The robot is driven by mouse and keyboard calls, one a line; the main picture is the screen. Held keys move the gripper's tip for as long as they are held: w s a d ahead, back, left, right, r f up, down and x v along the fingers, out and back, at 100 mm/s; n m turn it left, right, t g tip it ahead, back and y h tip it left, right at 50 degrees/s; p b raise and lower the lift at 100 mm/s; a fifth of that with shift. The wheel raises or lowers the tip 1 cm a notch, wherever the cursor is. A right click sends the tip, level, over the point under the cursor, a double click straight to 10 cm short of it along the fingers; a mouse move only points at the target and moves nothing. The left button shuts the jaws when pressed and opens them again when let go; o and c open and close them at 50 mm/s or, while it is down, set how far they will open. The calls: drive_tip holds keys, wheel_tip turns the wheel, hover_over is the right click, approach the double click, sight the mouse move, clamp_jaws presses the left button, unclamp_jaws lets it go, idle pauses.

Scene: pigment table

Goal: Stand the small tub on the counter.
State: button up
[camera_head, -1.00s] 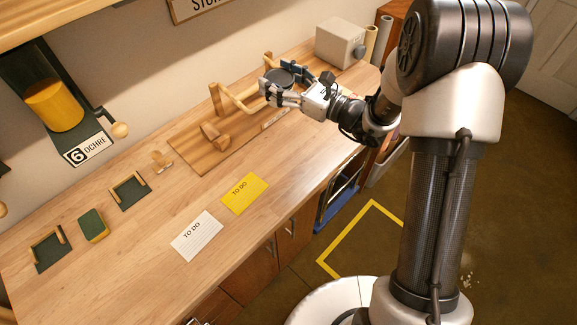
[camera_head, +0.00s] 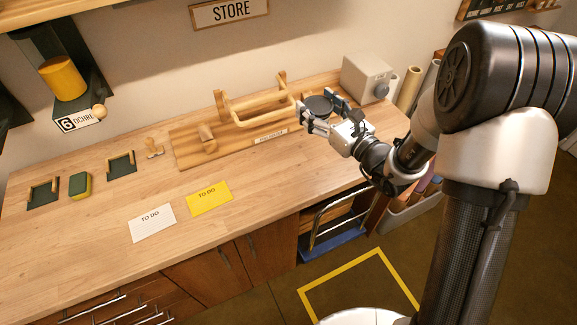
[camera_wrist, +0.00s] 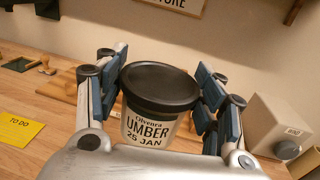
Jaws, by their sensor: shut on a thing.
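The small tub (camera_wrist: 152,105) has a black lid and a pale label reading "UMBER 25 JAN". It is upright between the fingers of my gripper (camera_wrist: 160,92) in the wrist view. My gripper (camera_head: 322,110) is shut on it near the right end of the counter (camera_head: 275,170) in the head view, where mainly the dark lid (camera_head: 319,104) shows. The tub's base is hidden by my gripper, so I cannot tell whether it touches the counter.
A wooden rack on a board (camera_head: 235,148) lies just left of my gripper. A grey box with a knob (camera_head: 366,76) stands behind right. Yellow (camera_head: 209,198) and white (camera_head: 152,223) "TO DO" cards lie at the front. Bare counter lies in front of my gripper.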

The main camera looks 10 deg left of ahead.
wheel_tip(320, 180, down, 19)
drive_tip(key=b, duration=0.5)
drive_tip(key=shift+f, duration=0.15)
drive_tip(key=shift+f+b, duration=0.2)
drive_tip(key=shift+b, duration=0.2)
drive_tip(key=o, duration=1.4)
drive_tip(key=shift+c, duration=0.2)
